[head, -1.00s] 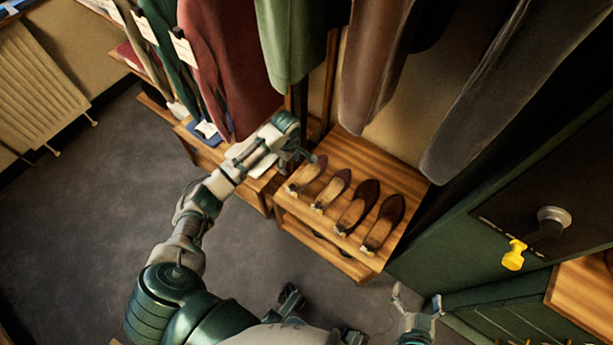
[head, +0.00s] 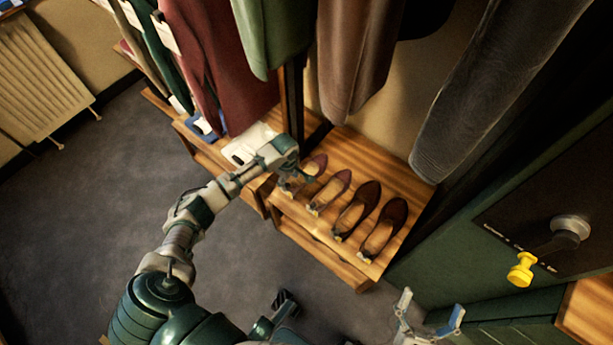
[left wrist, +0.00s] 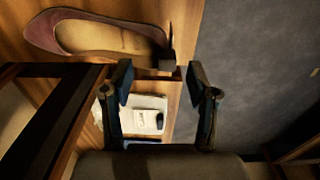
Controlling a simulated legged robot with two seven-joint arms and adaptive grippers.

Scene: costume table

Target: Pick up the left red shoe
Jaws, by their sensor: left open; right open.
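Several dark red heeled shoes stand in a row on a wooden shelf (head: 390,180). The leftmost red shoe (head: 319,163) is partly hidden by my left gripper (head: 298,183), which is over its heel end. In the left wrist view, one red shoe (left wrist: 75,36) lies across the top left, toe to the left. My left gripper also shows there (left wrist: 160,82), open and empty, with its fingertips just below the heel end in the picture. Contact cannot be told. My right gripper (head: 432,315) is open and empty at the bottom, away from the shoes.
Dark red, green and brown garments (head: 350,60) hang close above the shelf. A lower shelf at left holds a white item (head: 246,146). The grey floor (head: 80,230) is open at left.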

